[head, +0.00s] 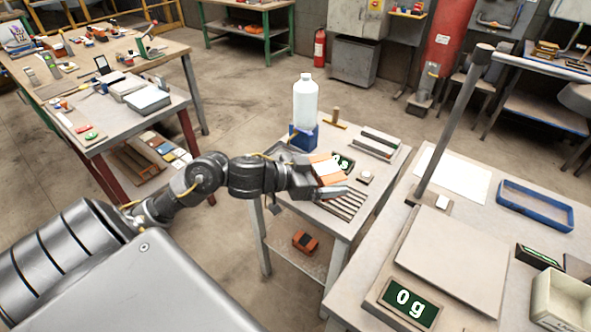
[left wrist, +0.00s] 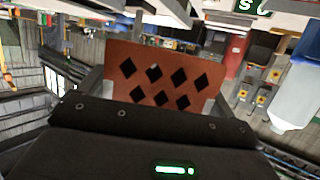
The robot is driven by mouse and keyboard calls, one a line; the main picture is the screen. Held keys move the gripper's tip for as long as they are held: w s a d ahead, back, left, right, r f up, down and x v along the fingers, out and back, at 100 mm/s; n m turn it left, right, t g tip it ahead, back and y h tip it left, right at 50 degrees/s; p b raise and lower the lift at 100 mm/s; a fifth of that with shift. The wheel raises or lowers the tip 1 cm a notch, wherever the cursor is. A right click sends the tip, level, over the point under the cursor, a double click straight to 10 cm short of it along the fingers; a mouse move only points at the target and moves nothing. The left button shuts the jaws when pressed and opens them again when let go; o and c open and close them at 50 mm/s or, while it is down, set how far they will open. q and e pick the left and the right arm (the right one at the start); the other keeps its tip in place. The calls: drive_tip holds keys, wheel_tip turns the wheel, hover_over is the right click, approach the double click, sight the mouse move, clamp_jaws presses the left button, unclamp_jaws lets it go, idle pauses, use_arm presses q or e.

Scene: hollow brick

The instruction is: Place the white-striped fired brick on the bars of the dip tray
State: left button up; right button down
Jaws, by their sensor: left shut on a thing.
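My left gripper (head: 326,180) is shut on the white-striped fired brick (head: 325,168), an orange block with a white band across its top. In the left wrist view the brick's red-brown end (left wrist: 160,80) shows several diamond-shaped holes, and it sits between the two fingers. The brick is above the small middle table. A set of dark parallel bars (head: 342,205), seemingly the dip tray's, lies on that table just below the gripper in the head view. The gripper and brick hide part of what is behind them. My right gripper is not in view.
A white bottle (head: 305,102) stands on a blue block (head: 303,137) behind the brick. A small green display (head: 343,162) and dark rods (head: 375,143) lie nearby. At right is a scale plate (head: 453,258) with a "0 g" display (head: 409,303) and a slanted post (head: 450,130).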

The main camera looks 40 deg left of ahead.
use_arm(q)
drive_tip(key=a+n+t+y, duration=0.2)
drive_tip(key=a+n+y, duration=0.5)
drive_tip(key=a+y, duration=0.15)
drive_tip(key=shift+m+h, duration=0.3)
drive_tip(key=shift+h, duration=0.05)
drive_tip(key=w+a+f+b, duration=0.1)
drive_tip(key=w+a+f, duration=0.3)
drive_tip(key=a, duration=0.1)
drive_tip(key=w+a+f+b, duration=0.2)
drive_tip(key=w+a+f, duration=0.2)
drive_tip(key=w+f, duration=0.1)
drive_tip(key=shift+w+a, duration=0.25)
drive_tip(key=shift+a, duration=0.15)
drive_tip(key=shift+w+a+f, duration=0.2)
drive_tip(key=shift+w+f, duration=0.05)
drive_tip(key=shift+f, duration=0.05)
drive_tip(key=shift+w+a+f, duration=0.2)
drive_tip(key=shift+a+f, duration=0.05)
drive_tip(key=shift+f, duration=1.55)
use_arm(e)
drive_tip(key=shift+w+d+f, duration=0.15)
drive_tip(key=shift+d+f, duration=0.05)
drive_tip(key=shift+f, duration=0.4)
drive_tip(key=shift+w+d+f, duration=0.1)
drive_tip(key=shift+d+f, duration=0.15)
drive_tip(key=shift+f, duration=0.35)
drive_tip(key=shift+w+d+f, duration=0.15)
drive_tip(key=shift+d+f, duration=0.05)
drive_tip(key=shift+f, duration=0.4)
